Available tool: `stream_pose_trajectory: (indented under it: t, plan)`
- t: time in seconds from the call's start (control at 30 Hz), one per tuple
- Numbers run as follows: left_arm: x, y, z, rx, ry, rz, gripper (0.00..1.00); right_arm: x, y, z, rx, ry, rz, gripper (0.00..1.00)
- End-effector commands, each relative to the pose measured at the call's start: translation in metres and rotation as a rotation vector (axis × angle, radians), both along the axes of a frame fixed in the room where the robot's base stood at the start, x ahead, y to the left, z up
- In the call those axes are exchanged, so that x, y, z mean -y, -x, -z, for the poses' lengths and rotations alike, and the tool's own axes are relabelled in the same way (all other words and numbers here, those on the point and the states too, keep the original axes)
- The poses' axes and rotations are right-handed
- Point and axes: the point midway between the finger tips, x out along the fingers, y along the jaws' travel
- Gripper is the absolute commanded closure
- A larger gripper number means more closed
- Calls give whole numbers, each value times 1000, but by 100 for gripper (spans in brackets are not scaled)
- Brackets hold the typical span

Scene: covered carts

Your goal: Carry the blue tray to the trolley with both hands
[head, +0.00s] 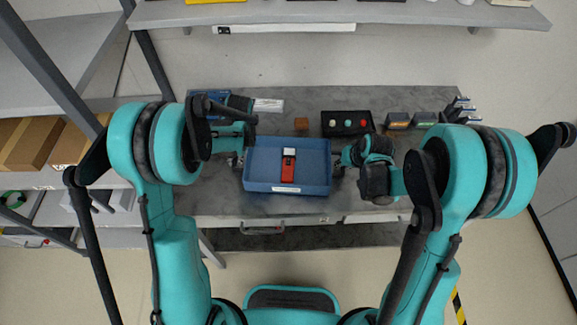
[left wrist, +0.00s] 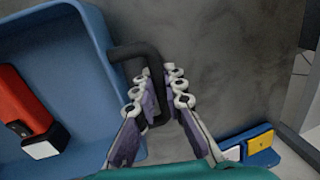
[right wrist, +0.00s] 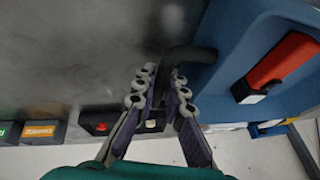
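The blue tray (head: 259,183) is over the grey worktop in the middle of the head view, with a red box with a white end (head: 288,166) inside it. My left gripper (head: 237,160) is at the tray's left side. In the left wrist view its fingers (left wrist: 160,85) are closed around the tray's black handle (left wrist: 130,52). My right gripper (head: 341,167) is at the right side. In the right wrist view its fingers (right wrist: 162,85) are closed around the other black handle (right wrist: 188,53). I cannot tell whether the tray touches the worktop. I see no trolley.
A shelf with cardboard boxes (head: 30,143) stands at left; another shelf (head: 350,13) runs across the back.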

Motion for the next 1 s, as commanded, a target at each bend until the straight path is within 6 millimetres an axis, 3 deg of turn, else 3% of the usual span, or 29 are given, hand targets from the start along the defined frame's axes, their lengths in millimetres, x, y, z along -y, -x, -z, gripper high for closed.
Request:
stream_pose_trajectory:
  t: [0.47, 1.0]
  plan:
    - [0, 0, -4, 0, 0, 0, 100, 0, 0, -4, 1, 0, 0, 100]
    - [0, 0, -50, 0, 0, 0, 100, 0, 0, -50, 1, 0, 0, 100]
